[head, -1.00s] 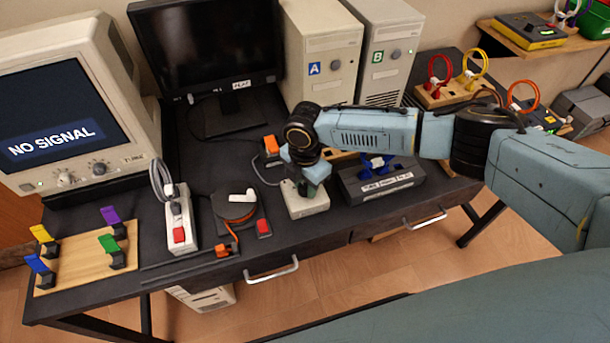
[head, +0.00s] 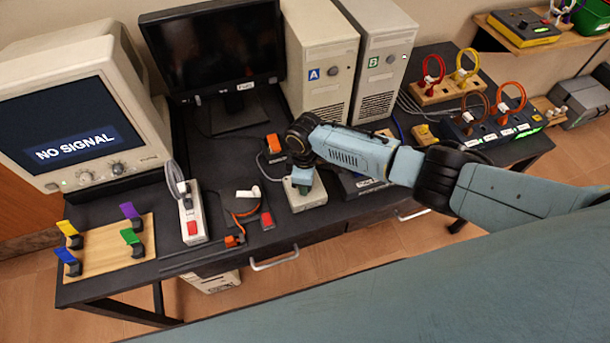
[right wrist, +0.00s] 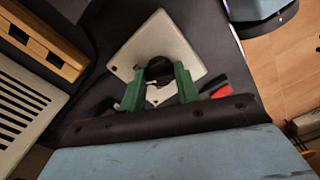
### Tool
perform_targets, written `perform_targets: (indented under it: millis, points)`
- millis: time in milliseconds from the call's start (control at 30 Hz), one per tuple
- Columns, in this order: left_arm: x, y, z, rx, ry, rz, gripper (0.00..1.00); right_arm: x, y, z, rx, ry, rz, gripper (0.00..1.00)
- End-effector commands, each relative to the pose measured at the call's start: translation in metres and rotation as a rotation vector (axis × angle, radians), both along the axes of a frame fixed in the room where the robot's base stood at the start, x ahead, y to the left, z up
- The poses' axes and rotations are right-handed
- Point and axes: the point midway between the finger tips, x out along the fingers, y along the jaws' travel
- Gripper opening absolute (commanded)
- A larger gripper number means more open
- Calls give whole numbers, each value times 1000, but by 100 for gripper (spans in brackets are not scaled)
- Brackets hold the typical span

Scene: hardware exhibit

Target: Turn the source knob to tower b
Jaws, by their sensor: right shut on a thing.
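The source knob is a round black knob (right wrist: 158,70) on a pale switch box (right wrist: 192,58), seen in the right wrist view. In the head view the box (head: 313,199) sits near the desk's front edge, with the knob hidden by my gripper. My right gripper (right wrist: 158,76) has green fingers on either side of the knob and is shut on it; it also shows in the head view (head: 303,187), pointing down. Tower A (head: 322,60) and tower B (head: 378,62), with a green B label, stand at the back. The CRT monitor (head: 75,145) reads "NO SIGNAL". My left gripper is not in view.
A power strip (head: 193,225) and an orange cable coil (head: 240,204) lie left of the box. A wooden board with coloured clips (head: 105,255) is at far left. A dark flat monitor (head: 220,55) stands behind. Cable-loop blocks (head: 490,122) are at right.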

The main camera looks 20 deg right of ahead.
Motion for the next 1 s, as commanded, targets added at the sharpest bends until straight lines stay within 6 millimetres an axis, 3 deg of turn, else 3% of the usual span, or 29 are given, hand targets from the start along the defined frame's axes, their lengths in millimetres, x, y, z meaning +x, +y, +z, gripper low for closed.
perform_targets:
  millis: [400,1000]
  points:
    - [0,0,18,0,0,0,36,0,-1,2,-3,0,-250,9]
    - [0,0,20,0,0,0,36,1,-1,1,-1,-1,-311,9]
